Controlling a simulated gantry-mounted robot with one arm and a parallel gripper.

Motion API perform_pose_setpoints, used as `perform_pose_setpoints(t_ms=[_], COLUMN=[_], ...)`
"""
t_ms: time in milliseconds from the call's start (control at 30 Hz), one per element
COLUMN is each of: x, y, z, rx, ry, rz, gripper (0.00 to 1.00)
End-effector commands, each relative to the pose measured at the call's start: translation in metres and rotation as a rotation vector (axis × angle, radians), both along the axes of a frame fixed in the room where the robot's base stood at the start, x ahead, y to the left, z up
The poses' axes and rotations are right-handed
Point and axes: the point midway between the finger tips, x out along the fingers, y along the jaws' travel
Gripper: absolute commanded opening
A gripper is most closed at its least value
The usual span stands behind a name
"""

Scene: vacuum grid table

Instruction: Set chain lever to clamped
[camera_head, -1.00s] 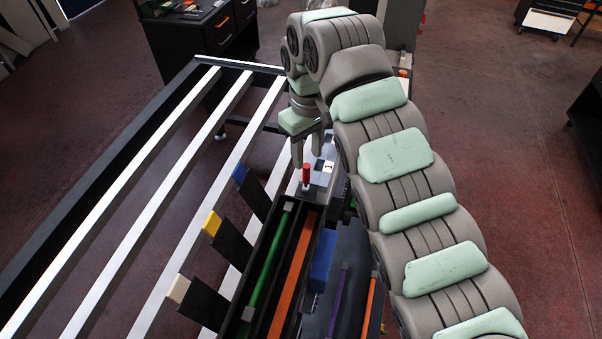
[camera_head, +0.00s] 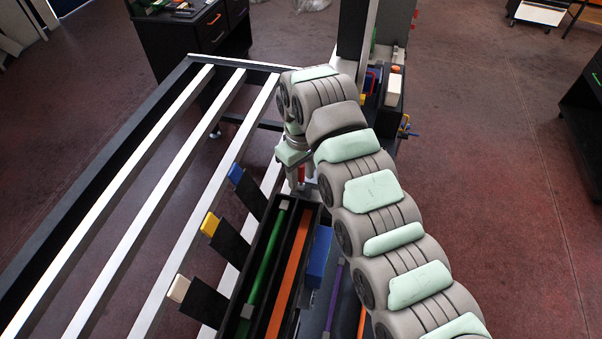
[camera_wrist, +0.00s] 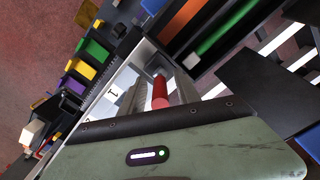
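The chain lever (camera_wrist: 160,92) is a short red handle on a light grey block with a label reading "1" (camera_wrist: 113,93). In the head view the red handle (camera_head: 301,172) shows just under my wrist, partly covered by my arm. My gripper (camera_wrist: 163,93) is down at the handle, with a grey finger on either side of it in the wrist view. I cannot tell whether the fingers touch the handle or leave a small gap. The block is mostly hidden behind my arm in the head view.
A black tray with a green bar (camera_head: 264,262) and an orange bar (camera_head: 291,262) lies nearer the camera. Blue (camera_head: 236,174), yellow (camera_head: 210,224) and white (camera_head: 179,288) tipped black pieces stand left of it. Pale rails with open gaps fill the left.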

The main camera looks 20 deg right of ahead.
Motion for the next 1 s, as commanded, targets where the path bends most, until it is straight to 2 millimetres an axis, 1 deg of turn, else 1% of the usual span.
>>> perform_pose_setpoints(t_ms=[100,567,600,1000], x=[0.0000,0.0001,0.0000,0.0001], y=[0.0001,0.0003,0.0003,0.0003], z=[0.0000,0.0002,0.0002,0.0004], rx=[0.000,0.000,0.001,0.000], ry=[0.000,0.000,0.000,0.000], rz=[0.000,0.000,0.000,0.001], gripper=[0.39,0.01,0.00,0.00])
